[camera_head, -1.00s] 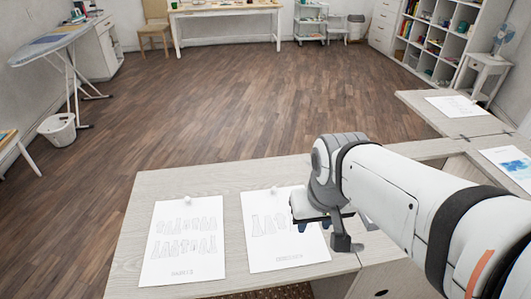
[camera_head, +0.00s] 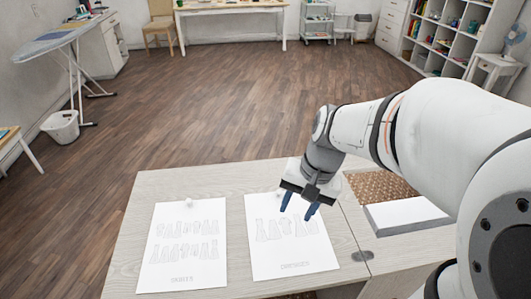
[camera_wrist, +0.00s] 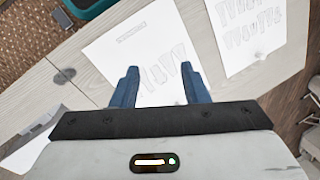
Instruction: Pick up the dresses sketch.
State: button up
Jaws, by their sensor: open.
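The dresses sketch (camera_head: 275,262) is a white sheet with pencilled dress outlines and a printed label. It lies flat on the pale wooden tabletop, the right of two sheets. My gripper (camera_head: 297,212) is open and empty, its blue fingers pointing down over the upper right part of this sheet. In the wrist view, the open fingers of my gripper (camera_wrist: 161,72) straddle the drawn dresses on the sketch (camera_wrist: 115,45). I cannot tell the exact height of the fingertips above the paper. The gripper hides part of the sheet's upper right.
A similar sketch sheet (camera_head: 180,265) lies to the left, with a small gap between them. Beyond the table is open wooden floor (camera_head: 220,110).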

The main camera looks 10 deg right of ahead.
jog(key=w+d+f+m+y+b, duration=0.1)
jog(key=w+f+m+y+b, duration=0.3)
jog(key=w+f+m, duration=0.55)
jog(key=m+t+y+b, duration=0.2)
jog(key=m+t+y, duration=0.1)
jog(key=m+y, duration=0.35)
send_near(279, 190)
jog(key=shift+w+a+f, duration=0.25)
jog(key=shift+w+a, duration=0.1)
jog(key=shift+a, duration=0.25)
jog(key=shift+w+a+f, duration=0.2)
jog(key=shift+w+a, duration=0.1)
jog(key=shift+a, duration=0.25)
jog(key=shift+w+f, duration=0.15)
jog(key=shift+x, duration=1)
jog(key=x, duration=0.5)
jog(key=shift+s+a+f, duration=0.3)
jog(key=shift+c, duration=0.5)
jog(key=c, duration=0.8)
